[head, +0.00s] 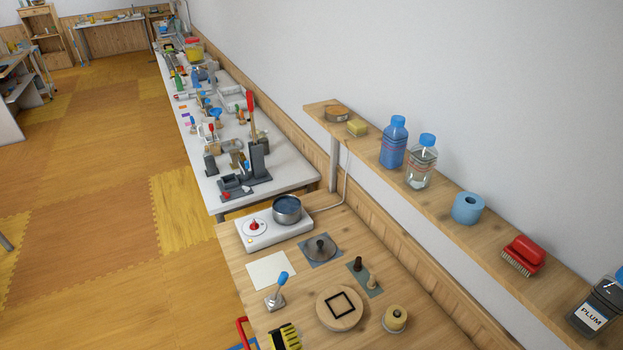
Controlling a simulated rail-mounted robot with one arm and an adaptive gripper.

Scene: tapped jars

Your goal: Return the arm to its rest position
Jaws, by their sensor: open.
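My arm and my gripper do not show in the head view, so where the gripper is cannot be seen. A dark jar labelled PLUM (594,304) stands on the wooden wall shelf at the lower right, partly cut off by the picture edge.
The wall shelf (473,238) also holds two bottles (394,145), a blue roll (467,208) and a red brush (523,254). Below, a wooden table (398,272) bears a hotplate with a pot (287,209) and several small items. A cluttered white table (292,178) stands beyond. Floor at left is mostly clear.

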